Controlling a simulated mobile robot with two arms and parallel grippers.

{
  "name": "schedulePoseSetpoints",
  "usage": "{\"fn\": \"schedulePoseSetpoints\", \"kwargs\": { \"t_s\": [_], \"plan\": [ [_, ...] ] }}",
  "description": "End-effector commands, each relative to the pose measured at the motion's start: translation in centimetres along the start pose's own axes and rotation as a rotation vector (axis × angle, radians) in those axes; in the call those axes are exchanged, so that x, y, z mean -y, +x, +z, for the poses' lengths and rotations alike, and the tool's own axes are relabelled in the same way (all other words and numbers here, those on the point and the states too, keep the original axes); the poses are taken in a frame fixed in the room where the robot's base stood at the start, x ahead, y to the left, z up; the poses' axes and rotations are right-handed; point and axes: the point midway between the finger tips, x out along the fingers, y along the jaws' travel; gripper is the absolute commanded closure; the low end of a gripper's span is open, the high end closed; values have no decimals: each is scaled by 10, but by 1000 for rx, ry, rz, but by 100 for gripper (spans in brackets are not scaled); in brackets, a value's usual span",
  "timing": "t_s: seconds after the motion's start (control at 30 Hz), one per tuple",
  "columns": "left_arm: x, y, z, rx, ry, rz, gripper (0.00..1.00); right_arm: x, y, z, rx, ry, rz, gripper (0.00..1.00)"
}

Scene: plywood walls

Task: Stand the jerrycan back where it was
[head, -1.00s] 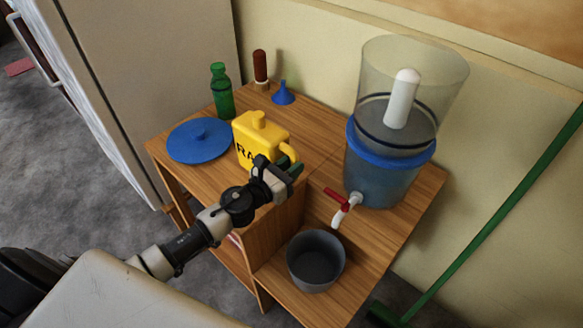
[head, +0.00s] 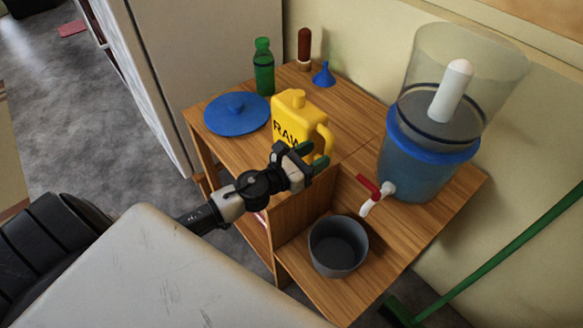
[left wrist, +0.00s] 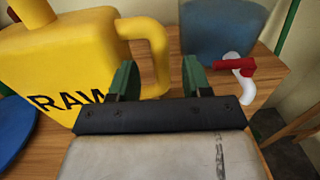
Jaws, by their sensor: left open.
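The yellow jerrycan (head: 289,119), marked RAW, stands upright on the wooden stand, right of the blue lid. Its handle faces right. It also shows in the left wrist view (left wrist: 70,60), with its handle (left wrist: 150,45) just beyond the fingers. My left gripper (head: 312,156) is open and empty, in front of the handle in the head view. My right gripper is not in view.
A blue lid (head: 237,115), green bottle (head: 263,68), brown-handled brush-like item (head: 304,48) and blue funnel (head: 323,74) stand around the jerrycan. A water filter (head: 425,155) with a red-handled tap (head: 368,188) is at right. A grey pot (head: 338,246) sits on the lower shelf.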

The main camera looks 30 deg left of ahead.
Motion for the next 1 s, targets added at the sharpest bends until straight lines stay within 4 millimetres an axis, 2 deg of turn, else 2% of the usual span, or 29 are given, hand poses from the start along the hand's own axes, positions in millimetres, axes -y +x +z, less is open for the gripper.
{"fn": "schedulePoseSetpoints", "kwargs": {
  "t_s": [0.03,0.2,0.4,0.6,1.0],
  "plan": [
    [0,-12,-5,-3,0,0,52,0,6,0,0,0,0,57],
    [1,-44,-4,-2,-2,0,52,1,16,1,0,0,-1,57],
    [0,-69,-3,-1,-2,0,52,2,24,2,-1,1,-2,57],
    [0,-79,-1,0,0,0,52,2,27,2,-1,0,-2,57],
    [0,-80,1,5,-36,17,52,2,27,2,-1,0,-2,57]
  ]
}}
